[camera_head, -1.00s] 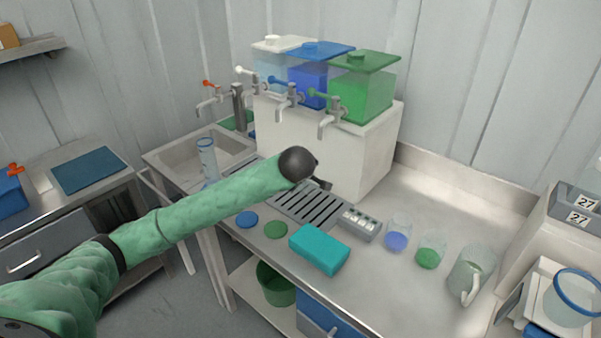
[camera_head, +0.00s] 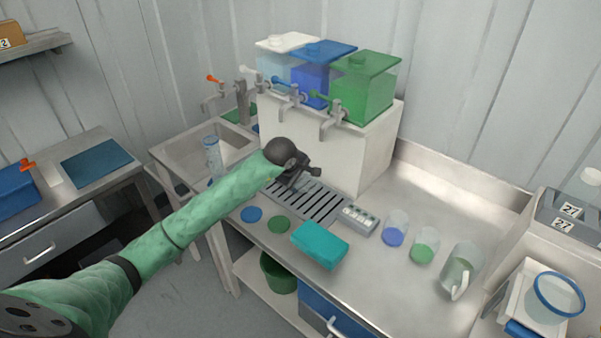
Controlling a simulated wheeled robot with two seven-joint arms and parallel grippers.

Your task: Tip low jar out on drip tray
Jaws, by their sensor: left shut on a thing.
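The drip tray (camera_head: 322,208) is a slotted grey metal grate on the bench below the taps. My left gripper (camera_head: 313,172) is just above the tray's back left part, in front of the white tap stand. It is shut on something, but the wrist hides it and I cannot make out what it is. Two clear jars stand right of the tray, one with blue contents (camera_head: 396,230) and one with green contents (camera_head: 425,246). I cannot tell from this view which vessel is the low jar. My right gripper is not in view.
A teal block (camera_head: 319,245) lies before the tray, beside blue (camera_head: 251,214) and green (camera_head: 279,224) discs. A clear mug (camera_head: 461,270) stands at right. Several taps (camera_head: 333,120) hang above the tray. The bench's back right is clear.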

